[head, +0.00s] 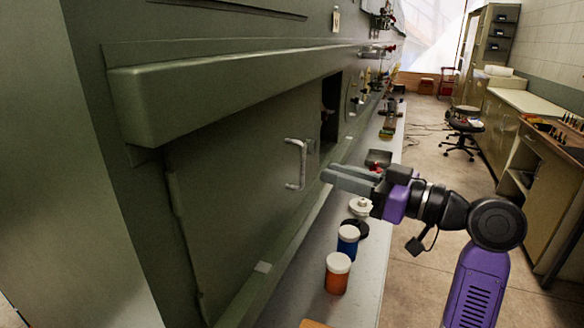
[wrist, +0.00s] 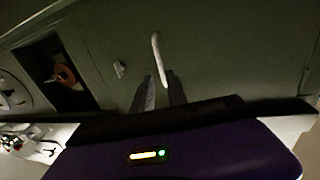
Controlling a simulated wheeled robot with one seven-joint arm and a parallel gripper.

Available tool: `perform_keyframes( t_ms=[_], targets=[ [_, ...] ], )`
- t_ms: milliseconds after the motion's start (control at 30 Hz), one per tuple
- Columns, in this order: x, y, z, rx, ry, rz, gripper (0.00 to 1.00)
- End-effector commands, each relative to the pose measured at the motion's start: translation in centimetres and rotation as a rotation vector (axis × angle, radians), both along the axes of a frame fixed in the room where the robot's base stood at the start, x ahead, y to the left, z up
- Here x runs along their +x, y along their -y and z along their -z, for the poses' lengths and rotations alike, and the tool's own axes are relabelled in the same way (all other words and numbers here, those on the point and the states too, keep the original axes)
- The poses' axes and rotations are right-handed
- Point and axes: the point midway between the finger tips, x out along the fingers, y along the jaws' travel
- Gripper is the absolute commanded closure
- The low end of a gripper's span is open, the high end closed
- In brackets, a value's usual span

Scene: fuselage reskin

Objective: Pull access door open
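The access door (head: 235,185) is a dark green panel on the fuselage side, with hinge-like fittings along its left edge. It looks shut. A pale D-shaped handle (head: 301,165) stands out near its right edge, and the handle also shows in the wrist view (wrist: 158,58). My gripper (head: 325,174) is to the right of the handle in the head view, its fingers pointing at the door. In the wrist view my gripper (wrist: 159,80) has its fingers apart, and the handle's lower end appears between the tips. Contact cannot be told. The fingers look empty.
A ledge (head: 315,285) runs below the door, holding an orange jar (head: 337,274), a blue jar (head: 348,240) and a white-topped item (head: 360,206). A dark square opening (head: 330,105) lies right of the door.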

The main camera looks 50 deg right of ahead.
Motion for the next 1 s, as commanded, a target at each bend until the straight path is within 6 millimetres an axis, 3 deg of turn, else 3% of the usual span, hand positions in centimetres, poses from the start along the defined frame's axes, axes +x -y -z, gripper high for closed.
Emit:
perform_keyframes(
  t_ms=[167,600,1000],
  targets=[
    [1.1,-0.5,0.3,-0.019,-0.013,-0.012,0.82],
    [7.0,-1.3,0.2,-0.019,-0.012,-0.008,0.82],
    [7.7,-1.4,0.4,-0.02,-0.013,-0.006,0.84]
  ],
)
